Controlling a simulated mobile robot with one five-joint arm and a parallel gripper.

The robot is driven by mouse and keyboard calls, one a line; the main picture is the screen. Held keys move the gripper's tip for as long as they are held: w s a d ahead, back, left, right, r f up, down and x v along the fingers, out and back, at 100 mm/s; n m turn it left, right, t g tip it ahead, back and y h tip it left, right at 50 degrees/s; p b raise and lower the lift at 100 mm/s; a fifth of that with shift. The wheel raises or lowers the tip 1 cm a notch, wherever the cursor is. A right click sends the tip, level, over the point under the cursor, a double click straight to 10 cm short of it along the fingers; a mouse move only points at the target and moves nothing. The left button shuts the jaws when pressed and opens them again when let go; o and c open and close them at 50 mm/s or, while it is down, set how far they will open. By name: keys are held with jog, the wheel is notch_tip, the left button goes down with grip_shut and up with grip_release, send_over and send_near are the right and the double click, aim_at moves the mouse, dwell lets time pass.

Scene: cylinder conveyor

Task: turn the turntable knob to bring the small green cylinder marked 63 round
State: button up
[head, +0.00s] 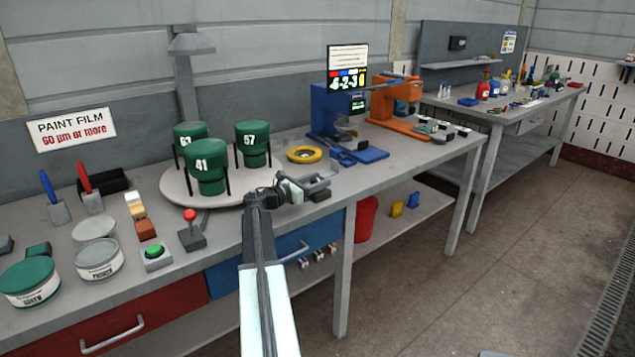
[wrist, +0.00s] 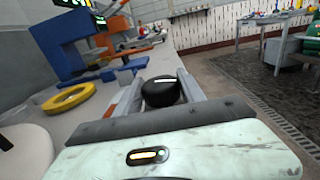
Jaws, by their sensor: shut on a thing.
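The round grey turntable (head: 176,189) sits on the workbench and carries three green cylinders in black uprights. The small cylinder marked 63 (head: 190,131) stands at the back left, partly hidden by the cylinder marked 41 (head: 210,172) in front. The cylinder marked 57 (head: 252,143) stands at the right. My gripper (head: 316,183) is right of the turntable, low over the bench. In the wrist view its jaws (wrist: 161,90) are shut on a round black knob (wrist: 160,95) with a white line across its top. In the head view the gripper mostly hides the knob.
A yellow ring (head: 305,155) lies behind my gripper, with a blue stand (head: 330,110) and an orange stand (head: 395,105) beyond. A red-knobbed lever (head: 190,225), a green button (head: 154,251) and paint tins (head: 98,260) are at the front left.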

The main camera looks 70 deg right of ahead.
jog(key=shift+m+g+y, duration=0.5)
jog(key=shift+m+g, duration=0.1)
jog(key=shift+g, duration=0.4)
jog(key=o, duration=1.4)
jog(key=shift+c, duration=0.2)
jog(key=shift+a, duration=0.1)
jog(key=v, duration=0.7)
jog(key=shift+w+r, duration=0.1)
jog(key=shift+w, duration=0.1)
